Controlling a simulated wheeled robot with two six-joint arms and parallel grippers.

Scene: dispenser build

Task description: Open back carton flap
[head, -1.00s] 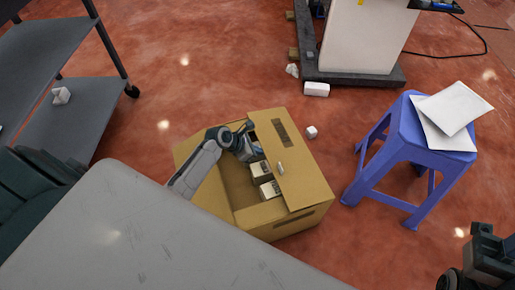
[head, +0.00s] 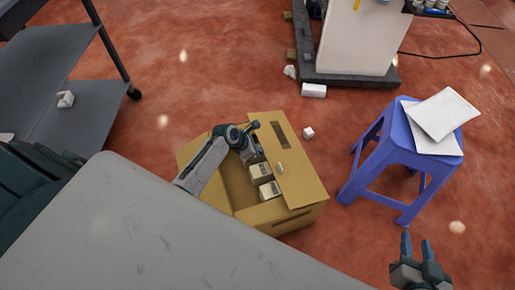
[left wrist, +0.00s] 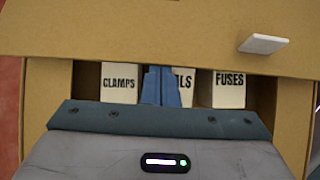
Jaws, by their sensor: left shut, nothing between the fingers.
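The brown cardboard carton (head: 230,185) stands on the floor beyond the grey table. Its flap (head: 290,180) lies over the far right part of the opening and carries a small white tab (head: 280,168). In the left wrist view the flap (left wrist: 150,38) spans the top, its tab (left wrist: 262,43) at right. My left gripper (left wrist: 160,82) is shut and empty, its fingertips at the flap's lower edge; contact is unclear. In the head view its wrist is over the carton and its tips are hard to make out. My right gripper (head: 416,246) is open and empty at lower right, away from the carton.
Inside the carton are white boxes, marked CLAMPS (left wrist: 119,83) and FUSES (left wrist: 229,90), with a partly hidden one between. The grey table (head: 150,235) lies in front. A blue stool (head: 400,140) with papers stands right. A small white block (head: 308,132) lies beside the carton.

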